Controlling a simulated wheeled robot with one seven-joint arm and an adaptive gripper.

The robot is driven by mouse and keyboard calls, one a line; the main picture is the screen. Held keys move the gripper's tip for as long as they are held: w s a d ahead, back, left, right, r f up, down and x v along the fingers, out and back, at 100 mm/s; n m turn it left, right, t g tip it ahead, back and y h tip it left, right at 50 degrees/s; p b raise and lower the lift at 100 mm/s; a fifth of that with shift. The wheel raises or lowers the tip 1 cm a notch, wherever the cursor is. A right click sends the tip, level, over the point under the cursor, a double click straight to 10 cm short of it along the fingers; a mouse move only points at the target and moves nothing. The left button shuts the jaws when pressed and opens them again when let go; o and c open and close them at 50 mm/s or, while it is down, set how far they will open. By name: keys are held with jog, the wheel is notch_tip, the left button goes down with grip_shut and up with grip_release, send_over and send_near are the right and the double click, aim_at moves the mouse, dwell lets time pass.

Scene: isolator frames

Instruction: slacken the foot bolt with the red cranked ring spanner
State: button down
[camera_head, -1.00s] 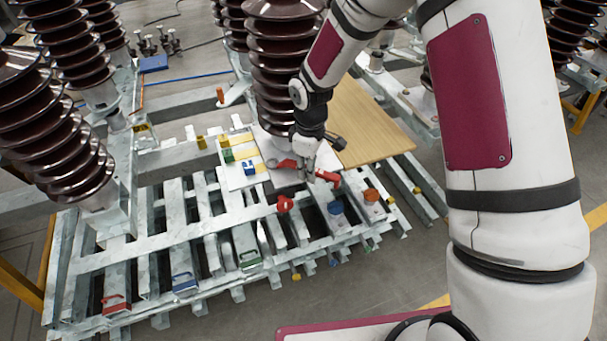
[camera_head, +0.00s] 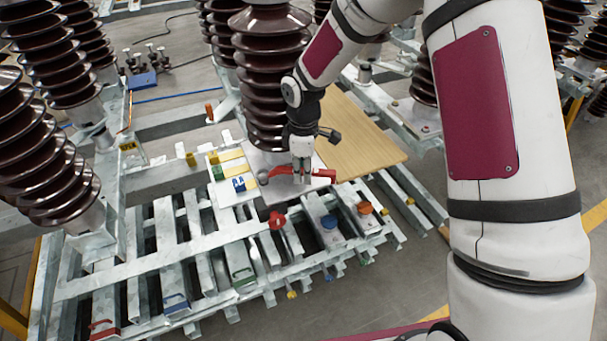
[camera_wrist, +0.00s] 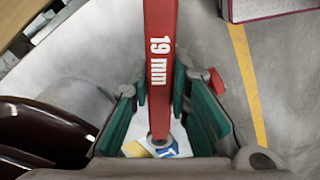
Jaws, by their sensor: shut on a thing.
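The red cranked ring spanner (camera_head: 320,174) lies roughly level across the pale foot plate, with red showing on both sides of my gripper (camera_head: 300,174). In the wrist view its red shank (camera_wrist: 160,62), marked "19 mm", runs between the green-lined fingers of my gripper (camera_wrist: 164,115). The gripper is shut on the spanner. A grey round shape (camera_head: 263,179) shows at the spanner's left end beside the brown insulator (camera_head: 267,85). I cannot tell whether it is the ring or the foot bolt, or whether the ring sits on the bolt.
A wooden board (camera_head: 365,140) lies right of the plate. A white panel with yellow, green and blue pieces (camera_head: 228,158) lies left of it. A red knob (camera_head: 277,220), a blue knob (camera_head: 329,222) and an orange knob (camera_head: 364,208) stand on the slatted steel frame (camera_head: 150,250) in front.

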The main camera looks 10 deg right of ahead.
jog(key=shift+r+p, duration=0.75)
jog(key=shift+r, duration=1.8)
jog(key=shift+d, duration=0.1)
